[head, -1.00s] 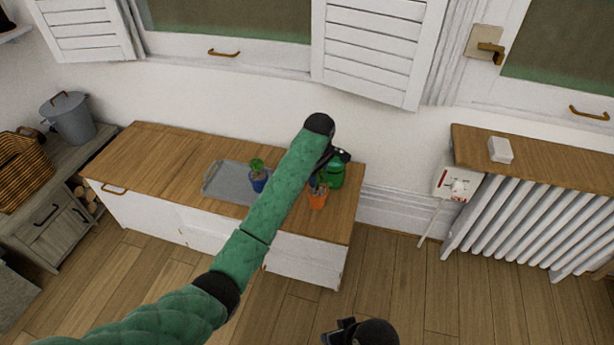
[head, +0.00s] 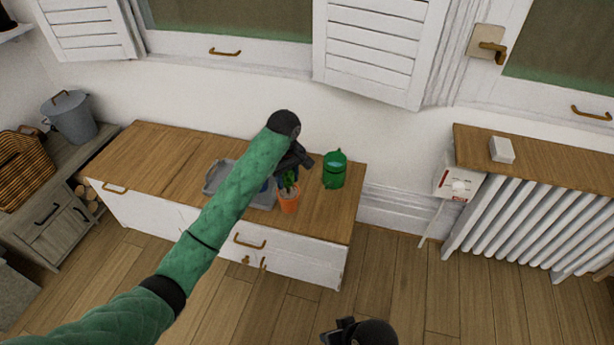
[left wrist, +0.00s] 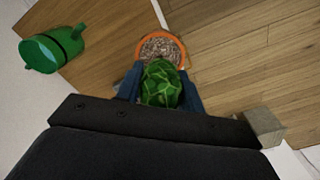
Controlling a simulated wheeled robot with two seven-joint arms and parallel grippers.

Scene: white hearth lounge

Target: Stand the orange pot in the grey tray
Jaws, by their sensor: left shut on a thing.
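The orange pot (head: 289,203) with a green plant is at the front edge of the wooden cabinet top in the head view. It also shows in the left wrist view (left wrist: 181,48), with its plant between the blue fingers. My left gripper (head: 300,165) is shut on it from above. I cannot tell whether its base clears the top. The grey tray (head: 213,180) lies just left of it, partly hidden behind my left arm. A bit of blue shows by the tray beside the arm, mostly hidden. My right gripper (head: 340,331) is at the bottom edge, its opening unclear.
A green canister (head: 334,170) stands right of the pot on the cabinet top (head: 150,160), and also shows in the left wrist view (left wrist: 52,48). The cabinet top's left part is clear. A radiator (head: 540,225) under a wooden shelf is at the right.

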